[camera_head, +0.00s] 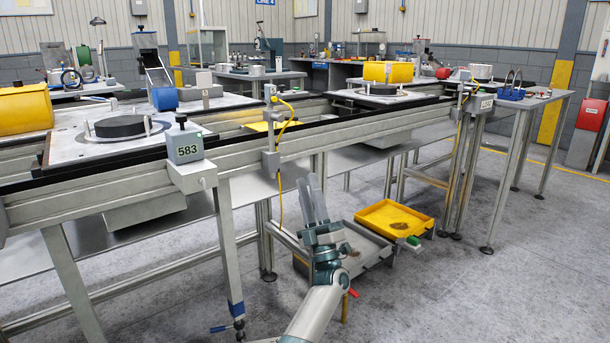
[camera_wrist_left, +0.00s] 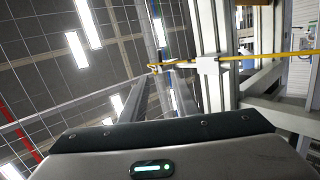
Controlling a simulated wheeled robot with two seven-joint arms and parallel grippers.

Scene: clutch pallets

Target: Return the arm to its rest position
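My left gripper (camera_head: 312,184) shows in the head view at the lower middle, with its fingers pointing up. It is in front of the conveyor frame (camera_head: 350,128) and beside the grey tray (camera_head: 368,246). The two pale fingers overlap in this view, so I cannot tell whether they are open or shut. I see nothing held between them. My right gripper is not in view.
A yellow tray (camera_head: 375,216) stands to the right of the gripper. The conveyor carries pallets with dark discs (camera_head: 120,126), and a grey box marked 583 (camera_head: 185,146) sits on its near rail. The floor (camera_head: 480,290) at the lower right is clear.

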